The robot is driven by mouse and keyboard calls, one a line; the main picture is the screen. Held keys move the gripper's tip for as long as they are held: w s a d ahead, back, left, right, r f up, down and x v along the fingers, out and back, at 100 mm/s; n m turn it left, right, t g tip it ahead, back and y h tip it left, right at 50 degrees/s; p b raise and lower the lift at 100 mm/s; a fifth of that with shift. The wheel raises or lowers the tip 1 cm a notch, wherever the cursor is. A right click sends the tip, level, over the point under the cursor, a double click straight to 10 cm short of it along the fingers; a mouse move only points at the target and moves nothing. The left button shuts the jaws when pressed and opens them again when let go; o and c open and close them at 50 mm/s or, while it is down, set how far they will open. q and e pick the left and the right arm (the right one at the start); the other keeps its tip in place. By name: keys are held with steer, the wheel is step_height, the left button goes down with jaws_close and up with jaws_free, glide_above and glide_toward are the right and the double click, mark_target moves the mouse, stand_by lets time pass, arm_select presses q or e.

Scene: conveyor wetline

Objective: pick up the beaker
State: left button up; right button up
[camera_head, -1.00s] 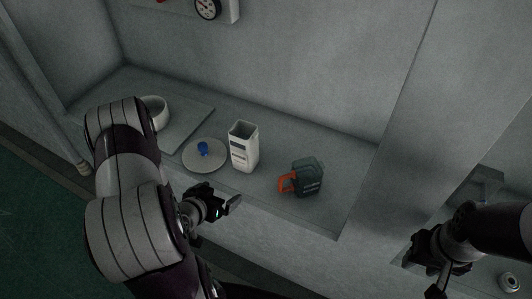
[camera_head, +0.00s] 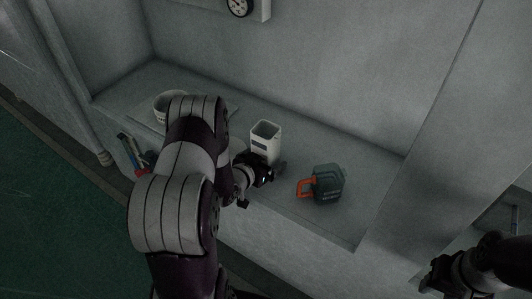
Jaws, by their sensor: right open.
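The white, tall, square open-topped vessel, which I take as the beaker (camera_head: 264,141), stands upright on the pale ledge. My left gripper (camera_head: 272,172) is low at its near side, and the arm comes in from the left. Whether its fingers touch the beaker, and how far they are apart, I cannot tell. The beaker's lower part is partly hidden by this gripper. My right gripper (camera_head: 447,282) is open, dark and partly cut off at the bottom right, far from the beaker.
A dark grey-green jug with an orange handle (camera_head: 323,186) stands right of the beaker. A round white vessel (camera_head: 163,106) stands at the far left, partly behind my arm. A wall-mounted dial (camera_head: 239,6) is at the top. The ledge's right end (camera_head: 340,230) is clear.

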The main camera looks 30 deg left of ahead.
mark_target(266, 150)
arm_select(q)
steer(key=shift+w, duration=0.15)
steer(key=c, duration=1.4)
steer(key=shift+r, duration=0.1)
steer(key=shift+r+p, duration=0.9)
steer(key=shift+r, duration=1.15)
steer(key=s+d+r+p, duration=0.1)
steer(key=s+d+r, duration=0.1)
steer(key=d, duration=0.1)
steer(key=s+d+r+p, duration=0.1)
steer(key=s+d+r, duration=0.1)
steer(key=s, duration=0.1)
steer(key=s+d+r+p, duration=0.1)
steer(key=s+d+r, duration=0.1)
steer(key=d, duration=0.1)
steer(key=shift+s+d+r, duration=0.3)
steer(key=shift+d+r, duration=0.05)
